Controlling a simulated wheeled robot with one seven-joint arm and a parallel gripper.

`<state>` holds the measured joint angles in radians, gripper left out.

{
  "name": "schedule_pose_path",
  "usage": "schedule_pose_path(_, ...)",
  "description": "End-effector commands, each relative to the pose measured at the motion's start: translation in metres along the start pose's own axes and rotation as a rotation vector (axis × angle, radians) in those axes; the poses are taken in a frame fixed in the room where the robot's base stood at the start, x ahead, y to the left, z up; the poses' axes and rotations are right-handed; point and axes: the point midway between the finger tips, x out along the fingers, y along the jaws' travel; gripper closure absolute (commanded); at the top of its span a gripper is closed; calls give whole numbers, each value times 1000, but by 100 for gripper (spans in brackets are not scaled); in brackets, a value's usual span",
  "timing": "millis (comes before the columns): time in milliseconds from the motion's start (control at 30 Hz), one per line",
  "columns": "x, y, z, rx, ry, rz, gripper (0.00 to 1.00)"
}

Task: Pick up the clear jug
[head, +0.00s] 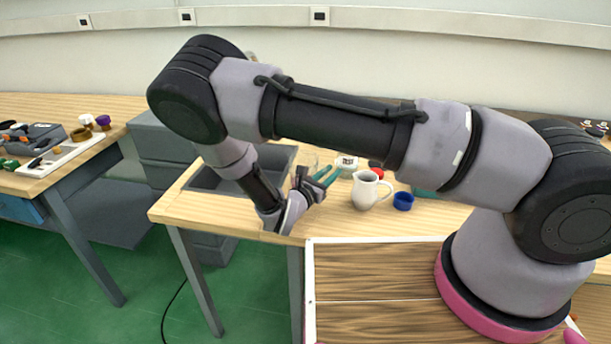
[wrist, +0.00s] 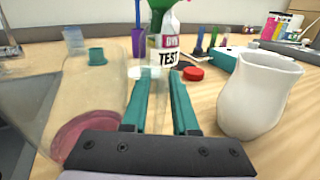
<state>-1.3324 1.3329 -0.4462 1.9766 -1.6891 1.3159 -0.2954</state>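A large see-through vessel with a pinkish base (wrist: 92,112), which looks like the clear jug, stands close at the left of the wrist view. Its faint outline and handle are hard to make out.
A bottle labelled TEST (wrist: 168,45) stands ahead of the fingers, with a red cap (wrist: 193,74) beside it. A blue cup (head: 403,201) is right of the white jug. A grey sink (head: 205,180) is at the table's left.

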Motion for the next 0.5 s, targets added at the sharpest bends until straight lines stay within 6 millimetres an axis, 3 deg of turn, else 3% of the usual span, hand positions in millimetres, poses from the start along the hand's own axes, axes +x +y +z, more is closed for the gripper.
schedule_pose_path(100,0,0,0,0,0,0,73)
schedule_pose_path(200,0,0,0,0,0,0,100)
schedule_pose_path(500,0,0,0,1,-1,0,100)
